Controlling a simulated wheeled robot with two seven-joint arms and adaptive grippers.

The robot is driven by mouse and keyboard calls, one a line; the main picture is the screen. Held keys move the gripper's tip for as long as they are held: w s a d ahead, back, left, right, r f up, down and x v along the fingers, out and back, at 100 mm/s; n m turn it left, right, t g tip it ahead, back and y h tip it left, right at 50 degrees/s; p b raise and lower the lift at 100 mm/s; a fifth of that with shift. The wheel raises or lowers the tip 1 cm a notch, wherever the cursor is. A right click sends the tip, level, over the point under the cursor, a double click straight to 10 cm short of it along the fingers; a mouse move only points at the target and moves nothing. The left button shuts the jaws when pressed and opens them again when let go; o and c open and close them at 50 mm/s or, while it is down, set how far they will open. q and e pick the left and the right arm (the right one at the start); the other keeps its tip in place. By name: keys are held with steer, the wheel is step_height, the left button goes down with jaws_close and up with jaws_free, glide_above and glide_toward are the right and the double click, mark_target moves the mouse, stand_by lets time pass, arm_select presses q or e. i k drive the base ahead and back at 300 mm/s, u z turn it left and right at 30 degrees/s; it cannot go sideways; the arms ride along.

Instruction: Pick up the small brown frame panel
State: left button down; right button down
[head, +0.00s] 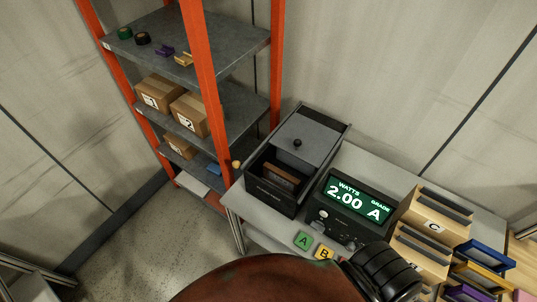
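A small brown panel (281,176) shows inside the open front of a black box-shaped device (269,197) on the grey table. It looks like a brown frame around a dark middle, but it is small and partly in shadow. The device has a grey sloping top with a black knob (297,143). Neither my left nor my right gripper shows in the head view, and nothing is seen touching the panel.
A meter (347,204) reading 2.00 watts, grade A, stands right of the device. Green A (303,240) and yellow B (323,252) tags lie in front. Cardboard bins (434,224) are at right, an orange-framed shelf (204,75) at left. A large red-brown rounded shape (265,278) blocks the bottom.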

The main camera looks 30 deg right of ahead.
mark_target(281, 180)
steer(key=u, duration=0.15)
steer(key=k, duration=0.2)
steer(key=z, duration=0.2)
steer(key=i, duration=0.2)
steer(key=z, duration=1.35)
steer(key=k, duration=0.2)
steer(key=u, duration=0.15)
